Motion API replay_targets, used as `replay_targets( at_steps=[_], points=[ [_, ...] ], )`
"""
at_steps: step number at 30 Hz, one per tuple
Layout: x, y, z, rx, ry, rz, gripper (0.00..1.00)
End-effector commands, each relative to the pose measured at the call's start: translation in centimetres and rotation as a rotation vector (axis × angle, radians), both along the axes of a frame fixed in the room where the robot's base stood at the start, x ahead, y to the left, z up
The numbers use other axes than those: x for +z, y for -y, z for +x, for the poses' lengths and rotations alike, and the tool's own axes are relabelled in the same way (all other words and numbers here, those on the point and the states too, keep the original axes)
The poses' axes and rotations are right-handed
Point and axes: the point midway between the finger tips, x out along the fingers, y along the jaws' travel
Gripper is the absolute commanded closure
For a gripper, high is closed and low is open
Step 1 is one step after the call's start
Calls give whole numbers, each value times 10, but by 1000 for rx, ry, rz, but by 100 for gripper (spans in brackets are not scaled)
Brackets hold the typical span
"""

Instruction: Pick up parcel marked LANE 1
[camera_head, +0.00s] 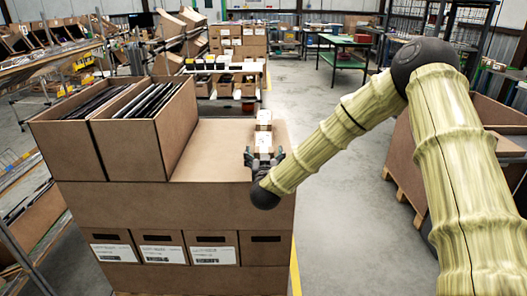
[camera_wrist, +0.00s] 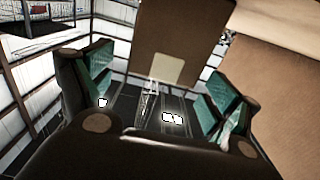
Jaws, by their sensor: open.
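Two small brown parcels stand on the flat carton top (camera_head: 215,150) in the head view. The near parcel (camera_head: 263,140) has pale labels, and the far parcel (camera_head: 264,117) is just behind it. No LANE 1 marking is readable on either. My gripper (camera_head: 264,154) is at the near parcel's front, its fingers spread to either side; I cannot tell if they touch it. In the wrist view my gripper (camera_wrist: 155,88) is open, with green finger pads left and right. A brown parcel (camera_wrist: 152,32) with a pale label shows beyond and between the fingers.
Two open cartons (camera_head: 147,118) of dark flat items stand left of the flat top. Labelled bins (camera_head: 212,247) sit in the front below it. Racks (camera_head: 30,65) line the left, and another large carton (camera_head: 403,165) stands right of my arm.

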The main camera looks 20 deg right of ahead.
Motion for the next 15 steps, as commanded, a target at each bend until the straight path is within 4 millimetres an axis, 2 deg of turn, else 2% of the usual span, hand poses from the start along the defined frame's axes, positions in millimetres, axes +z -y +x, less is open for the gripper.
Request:
replay_targets(
  at_steps=[5, 15],
  points=[
    [0, 3, 11, 0, -1, 1, 11],
    [-2, 12, 48, 0, -1, 1, 11]
  ],
)
